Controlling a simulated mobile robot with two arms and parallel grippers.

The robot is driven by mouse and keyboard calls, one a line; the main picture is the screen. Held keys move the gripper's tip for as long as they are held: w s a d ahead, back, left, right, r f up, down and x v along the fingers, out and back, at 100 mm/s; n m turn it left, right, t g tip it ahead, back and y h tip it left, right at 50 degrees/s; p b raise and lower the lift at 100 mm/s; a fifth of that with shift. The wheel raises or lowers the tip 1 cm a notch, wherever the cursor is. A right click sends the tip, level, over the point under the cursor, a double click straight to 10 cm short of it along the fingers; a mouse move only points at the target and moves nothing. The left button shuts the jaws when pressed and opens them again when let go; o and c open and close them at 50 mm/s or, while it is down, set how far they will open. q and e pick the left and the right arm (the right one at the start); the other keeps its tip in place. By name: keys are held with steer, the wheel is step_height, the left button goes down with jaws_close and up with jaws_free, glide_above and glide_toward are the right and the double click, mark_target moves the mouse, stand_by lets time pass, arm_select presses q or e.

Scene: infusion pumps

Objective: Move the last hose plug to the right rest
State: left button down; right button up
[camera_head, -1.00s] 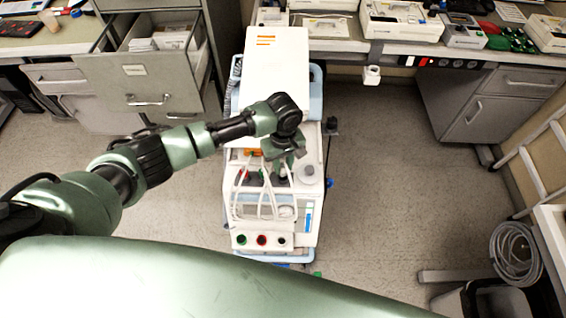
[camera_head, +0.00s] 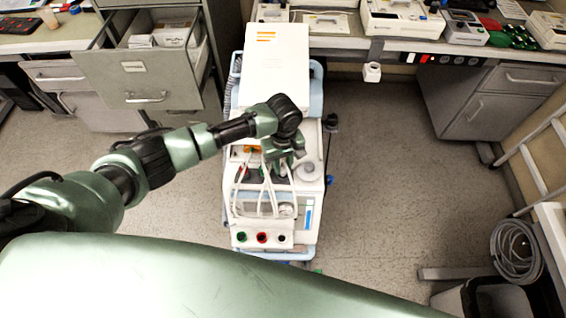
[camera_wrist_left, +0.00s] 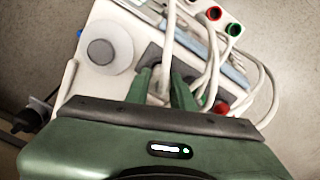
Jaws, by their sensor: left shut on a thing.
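A white pump machine (camera_head: 277,65) stands in the middle of the head view, with several white hoses (camera_head: 267,196) looping over its front top. My left gripper (camera_head: 284,170) is over the right part of the hose plugs. In the left wrist view my left gripper (camera_wrist_left: 167,85) is shut around the end of a white hose plug (camera_wrist_left: 167,62), over a dark recess. The plug's lower end is hidden by the fingers. A red-ended plug (camera_wrist_left: 219,107) is beside it. The front panel has a green port (camera_head: 241,237), a red port (camera_head: 262,238) and a black port (camera_head: 282,238). My right gripper is not in view.
A round grey-white knob (camera_wrist_left: 101,52) is close beside the gripper. Loose hoses crowd its other side. An open drawer (camera_head: 147,77) is at the left, a bench (camera_head: 400,45) at the back. The floor right of the machine is clear.

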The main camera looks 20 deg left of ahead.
arm_select(q)
steer(key=shift+f, duration=0.8)
steer(key=c, duration=1.1)
jaws_free()
